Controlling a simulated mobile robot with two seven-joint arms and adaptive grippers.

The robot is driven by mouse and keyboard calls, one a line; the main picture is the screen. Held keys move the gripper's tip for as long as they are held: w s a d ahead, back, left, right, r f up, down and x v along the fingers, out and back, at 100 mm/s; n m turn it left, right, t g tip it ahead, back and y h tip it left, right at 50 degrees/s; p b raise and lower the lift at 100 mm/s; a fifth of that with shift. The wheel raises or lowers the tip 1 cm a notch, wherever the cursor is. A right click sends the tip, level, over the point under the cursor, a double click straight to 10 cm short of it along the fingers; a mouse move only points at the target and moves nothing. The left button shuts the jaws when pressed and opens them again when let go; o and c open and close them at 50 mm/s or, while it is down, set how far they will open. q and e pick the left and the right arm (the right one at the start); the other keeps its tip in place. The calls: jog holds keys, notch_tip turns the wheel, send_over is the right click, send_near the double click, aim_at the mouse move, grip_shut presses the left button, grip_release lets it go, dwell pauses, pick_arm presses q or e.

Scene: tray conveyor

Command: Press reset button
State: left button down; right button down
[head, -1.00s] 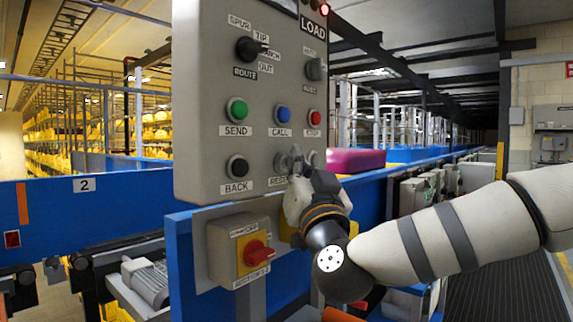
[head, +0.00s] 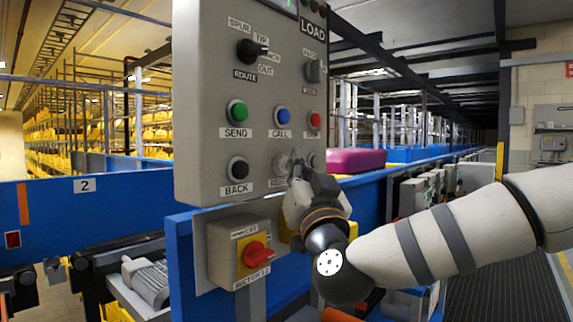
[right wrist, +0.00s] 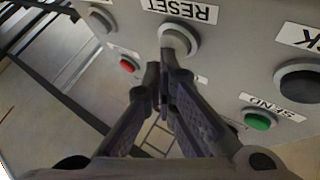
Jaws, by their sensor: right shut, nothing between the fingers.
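The reset button (head: 282,164) is a pale grey round button in the lower row of the grey control panel (head: 210,110). Its label is partly covered by my gripper in the head view. In the right wrist view, the reset button (right wrist: 178,38) shows upside down under its RESET label. My right gripper (head: 297,167) is shut and empty, with its tips right at this button's edge. In the right wrist view the tips (right wrist: 164,66) overlap the button's rim; I cannot tell whether they touch it. My left gripper is out of view.
The green SEND (head: 238,111), blue CALL (head: 282,116) and black BACK (head: 238,168) buttons are close by, with a red one (head: 314,119). A red rotary switch (head: 257,254) on a yellow plate is below. A magenta item (head: 355,161) lies behind the panel.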

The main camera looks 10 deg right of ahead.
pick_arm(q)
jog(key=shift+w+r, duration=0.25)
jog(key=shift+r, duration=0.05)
pick_arm(e)
jog(key=shift+s+d+r, duration=0.1)
jog(key=shift+s+d, duration=0.3)
jog(key=shift+s, duration=0.1)
pick_arm(q)
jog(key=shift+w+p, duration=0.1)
jog(key=shift+p, duration=0.2)
